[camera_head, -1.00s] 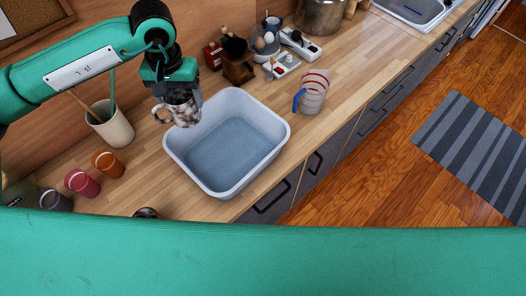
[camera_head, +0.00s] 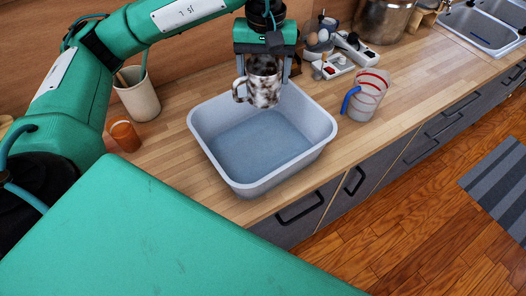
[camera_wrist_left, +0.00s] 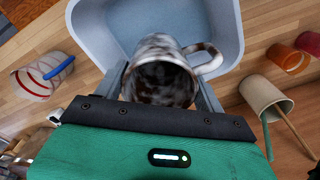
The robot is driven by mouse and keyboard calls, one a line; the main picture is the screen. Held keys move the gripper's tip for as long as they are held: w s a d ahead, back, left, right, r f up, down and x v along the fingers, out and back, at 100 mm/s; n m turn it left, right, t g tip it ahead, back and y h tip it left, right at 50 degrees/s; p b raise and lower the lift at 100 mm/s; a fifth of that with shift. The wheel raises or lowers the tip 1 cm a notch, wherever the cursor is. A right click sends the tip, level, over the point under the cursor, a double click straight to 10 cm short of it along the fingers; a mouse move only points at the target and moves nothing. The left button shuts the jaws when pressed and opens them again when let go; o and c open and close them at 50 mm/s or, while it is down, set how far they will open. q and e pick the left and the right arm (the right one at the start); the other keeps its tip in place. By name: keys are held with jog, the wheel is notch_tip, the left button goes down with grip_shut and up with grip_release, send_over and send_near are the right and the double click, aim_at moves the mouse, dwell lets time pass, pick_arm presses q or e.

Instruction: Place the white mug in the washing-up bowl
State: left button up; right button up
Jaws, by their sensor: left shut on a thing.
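The white mug (camera_head: 265,90) has dark brown mottled stains and a handle on its left side in the head view. My left gripper (camera_head: 263,72) is shut on the mug, with a finger on either side, and points down. The mug also shows in the left wrist view (camera_wrist_left: 160,78), between the fingers. The washing-up bowl (camera_head: 265,186), pale grey-blue and rectangular, sits on the wooden counter. In the head view the mug overlaps the bowl's back part; it looks held above it. The bowl also shows behind the mug in the wrist view (camera_wrist_left: 98,28). My right gripper is out of view.
A clear jug with red bands and a blue handle (camera_head: 366,97) stands right of the bowl. An orange cup (camera_head: 125,136) and a cream utensil pot (camera_head: 140,98) stand left. Eggs and a white socket strip (camera_head: 350,48) lie behind. The counter's front edge is close to the bowl.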

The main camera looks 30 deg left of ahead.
pick_arm(q)
jog(key=shift+s+a+r+n, duration=0.15)
jog(key=shift+s+r+n, duration=0.05)
jog(key=shift+r+n, duration=0.1)
jog(key=shift+s, duration=0.1)
notch_tip(320, 180, down, 19)
jog(key=p, duration=0.3)
jog(key=shift+r, duration=0.1)
jog(key=shift+a+f, duration=0.1)
jog(key=shift+f, duration=0.2)
jog(key=shift+f, duration=0.1)
